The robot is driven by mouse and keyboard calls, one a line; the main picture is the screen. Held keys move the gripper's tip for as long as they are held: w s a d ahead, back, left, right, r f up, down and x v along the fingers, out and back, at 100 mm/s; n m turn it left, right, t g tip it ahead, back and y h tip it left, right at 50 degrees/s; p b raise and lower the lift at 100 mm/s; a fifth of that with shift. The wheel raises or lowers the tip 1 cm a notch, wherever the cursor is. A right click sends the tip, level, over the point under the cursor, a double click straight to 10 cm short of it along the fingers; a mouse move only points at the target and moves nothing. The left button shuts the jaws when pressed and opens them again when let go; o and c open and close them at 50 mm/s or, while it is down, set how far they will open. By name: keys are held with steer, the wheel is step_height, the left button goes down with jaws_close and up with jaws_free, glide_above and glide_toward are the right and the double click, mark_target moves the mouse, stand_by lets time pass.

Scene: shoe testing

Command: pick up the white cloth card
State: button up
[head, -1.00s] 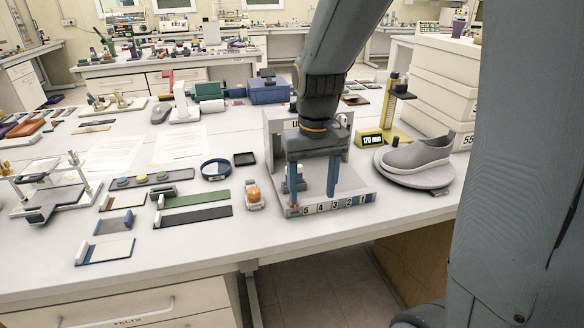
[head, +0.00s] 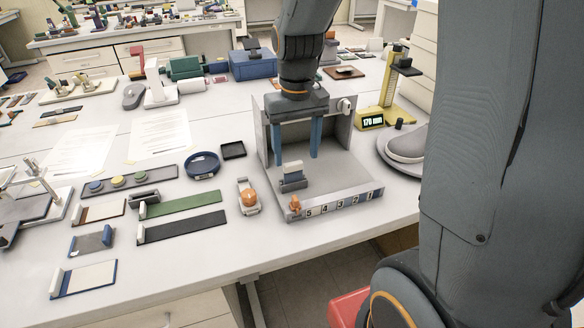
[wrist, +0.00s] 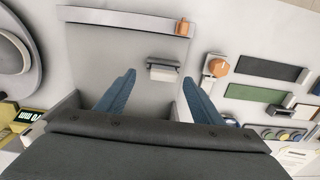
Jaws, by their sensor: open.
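A small white card (head: 292,167), which appears to be the cloth card, stands in a grey-blue holder (head: 293,183) on the floor of the grey open-fronted stand (head: 335,185). In the wrist view the white card (wrist: 163,74) lies between and just beyond the fingertips. My gripper (head: 298,158) points down inside the stand with its two blue fingers apart and nothing between them. In the head view the fingers are above and behind the card; contact cannot be made out. Another pale flat card (head: 88,278) with a blue edge lies at the table's front left.
The stand's back wall (head: 340,125) and numbered front strip (head: 335,203) bound the space. An orange-topped piece (head: 248,197) and green strip (head: 185,203) lie left.

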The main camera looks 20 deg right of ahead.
mark_target(293, 163)
steer(key=shift+a+f, duration=0.25)
steer(key=shift+f, duration=0.4)
steer(key=shift+a+f+p, duration=0.15)
steer(key=shift+f+p, duration=0.9)
steer(key=shift+f, duration=1.25)
steer(key=c, duration=1.1)
